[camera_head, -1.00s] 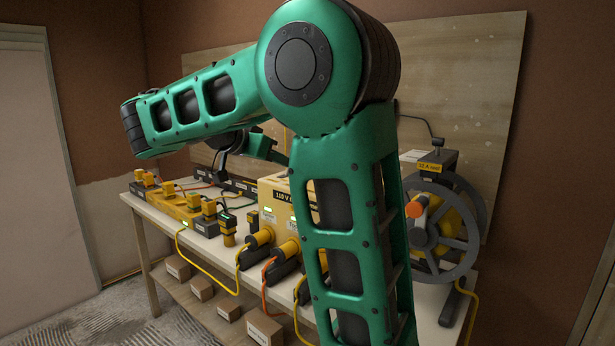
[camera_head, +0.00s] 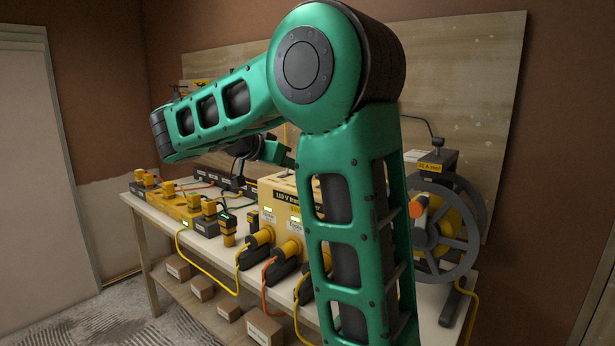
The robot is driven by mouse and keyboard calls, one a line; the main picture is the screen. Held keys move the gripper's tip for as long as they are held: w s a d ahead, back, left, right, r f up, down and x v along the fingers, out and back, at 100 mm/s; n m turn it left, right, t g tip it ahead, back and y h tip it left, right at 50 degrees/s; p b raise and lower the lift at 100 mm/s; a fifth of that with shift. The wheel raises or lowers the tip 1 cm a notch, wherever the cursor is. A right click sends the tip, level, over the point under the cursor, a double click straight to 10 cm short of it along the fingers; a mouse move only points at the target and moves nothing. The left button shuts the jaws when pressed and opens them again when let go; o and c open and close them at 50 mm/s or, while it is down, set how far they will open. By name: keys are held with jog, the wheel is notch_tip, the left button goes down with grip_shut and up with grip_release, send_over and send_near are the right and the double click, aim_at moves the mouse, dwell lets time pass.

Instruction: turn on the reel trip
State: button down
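The cable reel (camera_head: 447,235) stands at the right end of the bench, with grey spoked sides, yellow cable and an orange crank knob (camera_head: 418,206). A grey box with a yellow label (camera_head: 430,167) sits on top of it; the label seems to end in "reel". A small dark part (camera_head: 437,143) stands on the box. I cannot make out which part is the trip or its setting. My green arm crosses the middle and covers the reel's left side. My gripper does not show; my wrist runs behind my upper arm, left of the reel.
A yellow 110 V box (camera_head: 283,190) with several plugs and leads stands mid-bench. Yellow socket strips (camera_head: 180,206) lie at the left of the bench (camera_head: 190,240). A board (camera_head: 465,80) leans behind. Cartons (camera_head: 264,327) sit on the lower shelf.

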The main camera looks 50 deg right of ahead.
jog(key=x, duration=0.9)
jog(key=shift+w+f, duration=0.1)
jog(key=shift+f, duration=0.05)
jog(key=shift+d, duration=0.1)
